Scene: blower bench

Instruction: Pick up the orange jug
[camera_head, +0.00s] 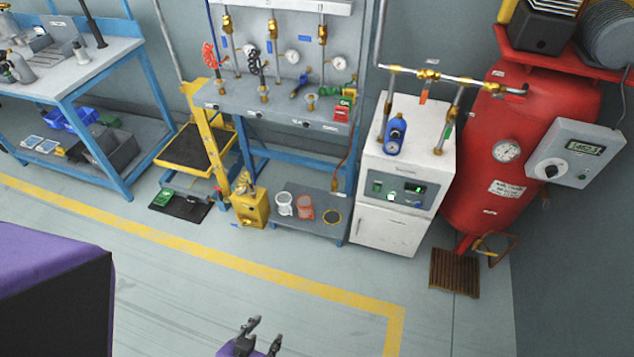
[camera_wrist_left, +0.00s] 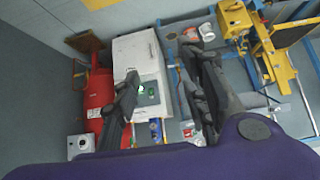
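The orange jug (camera_head: 304,207) stands on the low shelf of the blue-framed bench in the head view, between a clear whitish jug (camera_head: 284,204) and a dark ring with a yellow rim (camera_head: 332,216). It also shows small near the top of the left wrist view (camera_wrist_left: 190,33). My left gripper (camera_head: 267,329) is at the bottom edge of the head view, over the floor and well short of the shelf. Its two dark fingers are apart and nothing is between them; they also show in the left wrist view (camera_wrist_left: 160,68). My right gripper is not in view.
A yellow box (camera_head: 251,208) stands left of the jugs. A white cabinet (camera_head: 390,205) and a red tank (camera_head: 497,150) stand to the right. The upper bench surface (camera_head: 240,95) overhangs the low shelf. The floor before the shelf is clear, with a yellow line (camera_head: 250,272).

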